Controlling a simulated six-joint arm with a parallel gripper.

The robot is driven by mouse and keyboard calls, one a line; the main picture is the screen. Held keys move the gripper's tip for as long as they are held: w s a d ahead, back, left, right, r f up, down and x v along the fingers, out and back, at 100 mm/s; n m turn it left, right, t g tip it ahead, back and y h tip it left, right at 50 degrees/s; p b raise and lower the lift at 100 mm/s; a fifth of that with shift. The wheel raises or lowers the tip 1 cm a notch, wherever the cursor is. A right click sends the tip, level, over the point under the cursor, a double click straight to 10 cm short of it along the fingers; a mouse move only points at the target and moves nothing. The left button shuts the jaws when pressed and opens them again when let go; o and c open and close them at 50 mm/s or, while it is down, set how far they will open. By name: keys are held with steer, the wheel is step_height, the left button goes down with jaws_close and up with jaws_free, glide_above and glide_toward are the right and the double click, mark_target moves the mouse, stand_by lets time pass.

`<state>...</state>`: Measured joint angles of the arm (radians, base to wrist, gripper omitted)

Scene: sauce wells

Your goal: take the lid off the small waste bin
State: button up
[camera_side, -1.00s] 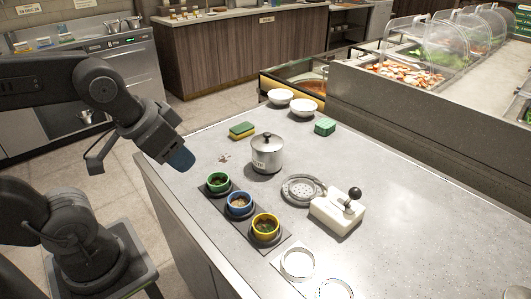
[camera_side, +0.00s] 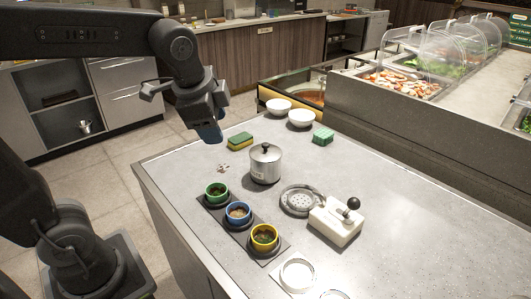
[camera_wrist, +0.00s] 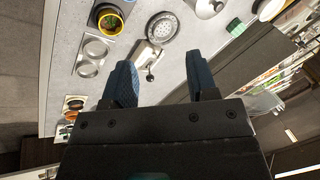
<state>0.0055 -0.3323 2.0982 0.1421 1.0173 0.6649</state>
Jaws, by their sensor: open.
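The small metal waste bin (camera_side: 265,172) stands upright on the grey counter. Its lid (camera_side: 266,151), with a black knob, sits on top of it. Part of the bin shows at the top edge of the wrist view (camera_wrist: 207,6). My gripper (camera_side: 212,137) is above the counter's far left part, up and to the left of the bin, apart from it. In the wrist view my two blue fingers (camera_wrist: 162,80) are spread with nothing between them.
Green, blue and yellow cups (camera_side: 238,213) stand in a row in front of the bin. A round perforated drain (camera_side: 300,200) and a white block with a black-knobbed lever (camera_side: 336,221) are at right. A sponge (camera_side: 240,140), a green block (camera_side: 323,135) and white bowls (camera_side: 301,117) are behind.

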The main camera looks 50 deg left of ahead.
steer(key=w+a+f+m+g+y, duration=0.1)
steer(key=w+a+m+y, duration=0.1)
steer(key=w+m, duration=0.75)
steer(key=m+g, duration=0.2)
steer(key=m, duration=0.3)
glide_toward(266, 144)
steer(key=shift+t+y, duration=0.3)
steer(key=shift+y, duration=0.1)
steer(key=x, duration=0.9)
steer(key=shift+s+d+f, duration=0.15)
steer(key=shift+f, duration=0.15)
steer(key=shift+c, duration=0.4)
steer(key=c, duration=0.9)
